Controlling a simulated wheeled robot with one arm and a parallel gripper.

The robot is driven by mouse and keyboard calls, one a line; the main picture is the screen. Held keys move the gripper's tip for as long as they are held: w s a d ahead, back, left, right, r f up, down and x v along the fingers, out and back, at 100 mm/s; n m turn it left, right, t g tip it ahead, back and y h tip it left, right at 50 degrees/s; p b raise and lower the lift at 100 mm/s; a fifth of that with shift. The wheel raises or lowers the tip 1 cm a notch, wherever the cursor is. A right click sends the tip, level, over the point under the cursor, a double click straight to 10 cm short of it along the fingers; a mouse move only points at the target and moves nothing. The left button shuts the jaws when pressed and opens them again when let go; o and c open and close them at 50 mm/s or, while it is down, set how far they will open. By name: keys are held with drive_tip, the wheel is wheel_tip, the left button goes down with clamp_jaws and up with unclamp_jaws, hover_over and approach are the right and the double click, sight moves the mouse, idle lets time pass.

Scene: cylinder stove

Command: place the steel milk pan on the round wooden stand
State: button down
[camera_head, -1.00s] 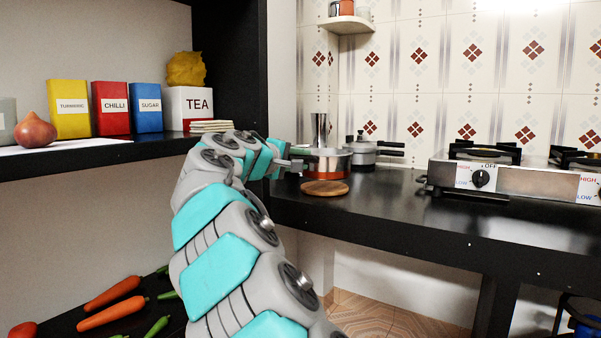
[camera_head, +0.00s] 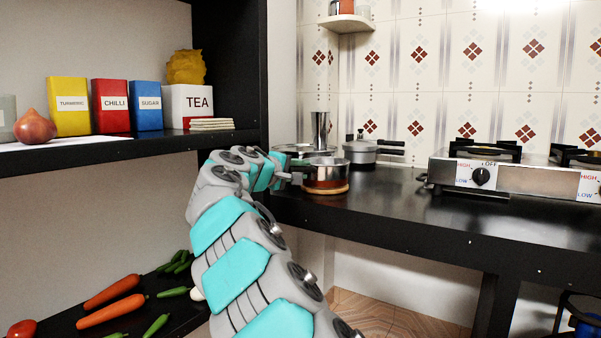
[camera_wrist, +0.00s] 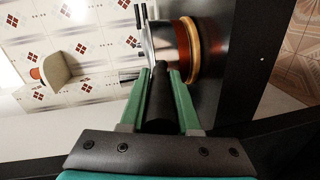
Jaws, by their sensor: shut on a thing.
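The steel milk pan (camera_head: 326,173) is upright over the round wooden stand (camera_head: 330,190), with its base at or very near the stand's top. In the wrist view, the pan (camera_wrist: 164,42) and the stand (camera_wrist: 192,48) show no clear gap between them; the picture is turned sideways. My gripper (camera_head: 286,178) reaches in from the left, level with the pan. It is shut on the pan's black handle (camera_wrist: 161,100), with the green fingers (camera_wrist: 160,74) on both sides of it. The far side of the stand is hidden by the pan.
Behind the pan are another shallow steel pan (camera_head: 290,149), a tall steel cup (camera_head: 320,131) and a lidded cooker (camera_head: 360,151). The stove (camera_head: 520,175) stands to the right. The black counter (camera_head: 400,203) is clear between the stand and stove. A dark shelf upright (camera_head: 228,70) is at left.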

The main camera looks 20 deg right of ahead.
drive_tip(key=c, duration=0.6)
unclamp_jaws()
drive_tip(key=shift+c, duration=0.2)
drive_tip(key=shift+s+a+r, duration=0.1)
drive_tip(key=shift+a, duration=0.05)
drive_tip(key=v, duration=1.1)
drive_tip(key=shift+s+a, duration=0.25)
drive_tip(key=shift+a, duration=0.05)
